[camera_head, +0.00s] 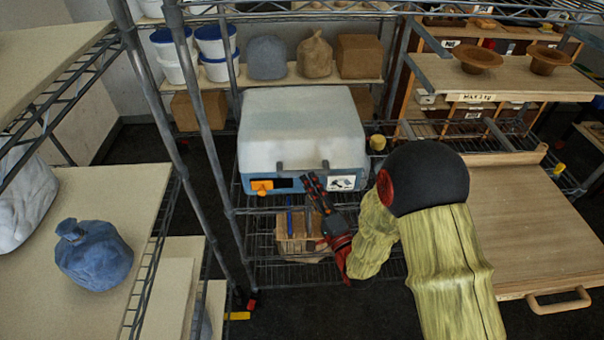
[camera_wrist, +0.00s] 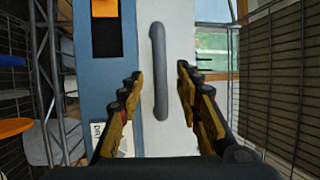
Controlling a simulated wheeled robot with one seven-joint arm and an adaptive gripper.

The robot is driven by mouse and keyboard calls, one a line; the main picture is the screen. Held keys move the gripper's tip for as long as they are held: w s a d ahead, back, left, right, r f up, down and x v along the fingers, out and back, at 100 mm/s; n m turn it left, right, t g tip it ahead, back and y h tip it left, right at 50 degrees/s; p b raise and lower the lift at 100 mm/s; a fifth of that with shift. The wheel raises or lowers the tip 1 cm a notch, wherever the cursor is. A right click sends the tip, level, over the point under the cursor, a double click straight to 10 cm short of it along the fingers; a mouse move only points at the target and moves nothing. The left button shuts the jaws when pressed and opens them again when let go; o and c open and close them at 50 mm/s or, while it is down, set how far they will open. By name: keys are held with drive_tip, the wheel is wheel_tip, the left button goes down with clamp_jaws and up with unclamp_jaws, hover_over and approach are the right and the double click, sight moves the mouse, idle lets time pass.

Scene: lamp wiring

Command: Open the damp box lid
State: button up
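The damp box (camera_head: 260,182) is blue below, with a large white lid (camera_head: 300,115) that is down on it, and stands on a wire shelf. A grey bar handle (camera_head: 300,170) runs along the lid's front edge; the handle also shows upright in the wrist view (camera_wrist: 159,75). My gripper (camera_head: 313,184) is just in front of the handle. In the wrist view my gripper (camera_wrist: 159,88) is open, its fingers either side of the handle with gaps at both sides. I cannot tell how deep the handle sits between the fingers.
An orange latch-like part (camera_head: 262,187) and a white picture label (camera_head: 342,183) are on the box front. A wooden holder (camera_head: 298,235) with tools stands below. Metal posts rise at the left. A wooden board (camera_head: 530,220) lies at the right.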

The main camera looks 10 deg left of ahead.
sight(302, 173)
drive_tip(key=shift+b+x, duration=0.3)
drive_tip(key=shift+x, duration=2.45)
drive_tip(key=shift+f, duration=0.1)
drive_tip(key=shift+c, duration=1.4)
clamp_jaws()
